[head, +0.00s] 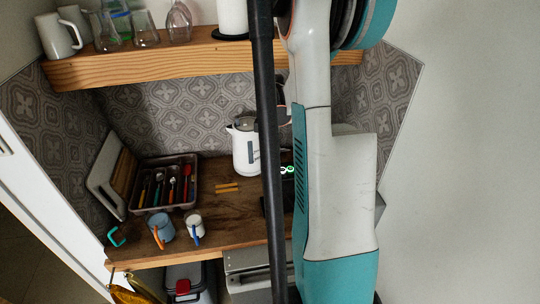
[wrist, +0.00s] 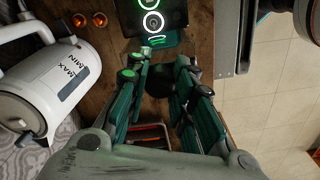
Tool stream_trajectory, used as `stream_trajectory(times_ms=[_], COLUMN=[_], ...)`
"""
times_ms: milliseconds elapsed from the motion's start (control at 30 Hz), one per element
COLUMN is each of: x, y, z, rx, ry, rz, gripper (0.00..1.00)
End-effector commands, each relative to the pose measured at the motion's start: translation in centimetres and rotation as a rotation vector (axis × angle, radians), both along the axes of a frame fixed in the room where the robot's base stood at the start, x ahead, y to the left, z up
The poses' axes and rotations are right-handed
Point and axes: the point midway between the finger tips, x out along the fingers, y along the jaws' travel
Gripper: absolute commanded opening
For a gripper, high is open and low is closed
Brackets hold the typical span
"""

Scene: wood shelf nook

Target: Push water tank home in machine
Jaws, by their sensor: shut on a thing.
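The machine (wrist: 160,20) is dark with glowing green rings and sits on the wooden counter. In the head view only a strip of it with green lights (head: 287,170) shows beside my arm. My gripper (wrist: 172,84) is in the wrist view, its teal and grey fingers pointing at the machine's front. The fingers stand apart, closed about a dark piece (wrist: 158,82) between their tips, which seems to be the water tank. Its outline is mostly hidden, and I cannot tell how far it sits in the machine. My arm hides the gripper in the head view.
A white kettle (head: 245,148) stands left of the machine; it is close to my gripper in the wrist view (wrist: 45,85). A cutlery tray (head: 167,183), a blue mug (head: 161,228) and a white mug (head: 194,225) are farther left. A shelf (head: 190,55) with glassware hangs above.

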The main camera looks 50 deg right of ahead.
Motion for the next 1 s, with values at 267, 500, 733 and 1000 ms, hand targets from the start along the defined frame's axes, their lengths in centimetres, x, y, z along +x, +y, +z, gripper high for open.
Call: stream_trajectory(times_ms=[267, 500, 733, 1000], x=[0.0, 0.0, 0.0, 0.0], y=[0.0, 0.0, 0.0, 0.0], z=[-2.0, -3.5, -4.4, -4.5], rx=[0.0, 0.0, 0.0, 0.0], ry=[0.0, 0.0, 0.0, 0.0], rz=[0.0, 0.0, 0.0, 0.0], gripper=[0.0, 0.0, 0.0, 0.0])
